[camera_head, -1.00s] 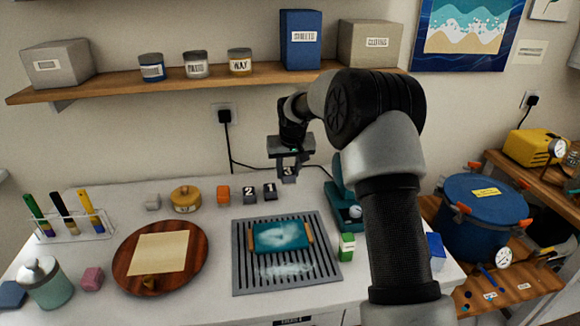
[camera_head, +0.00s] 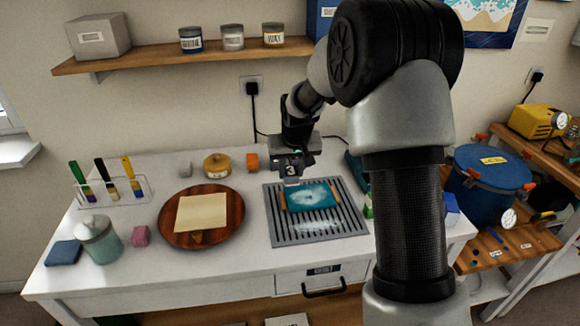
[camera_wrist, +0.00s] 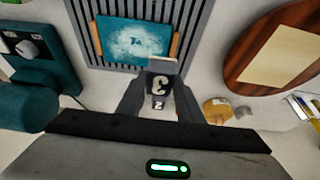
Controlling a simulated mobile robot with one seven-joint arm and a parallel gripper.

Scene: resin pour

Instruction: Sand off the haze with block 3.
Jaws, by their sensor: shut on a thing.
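My gripper (camera_head: 291,168) is shut on block 3 (camera_head: 291,171), a dark block with a white "3" and a pale end. It is above the rear edge of the slotted grey rack (camera_head: 274,238), near the rear left of the teal piece. The teal piece (camera_head: 322,191), with a whitish cloudy patch and wooden side strips, lies on the rack. In the wrist view, block 3 (camera_wrist: 158,86) is between the fingers, close to the edge of the teal piece (camera_wrist: 130,42) in the picture. I cannot tell whether they touch. A "2" block (camera_wrist: 158,104) shows just below block 3.
A round wooden board (camera_head: 170,232) with a tan sheet (camera_head: 201,211) lies left of the rack. A teal device (camera_wrist: 38,62) stands beside the rack. My arm hides part of the right side.

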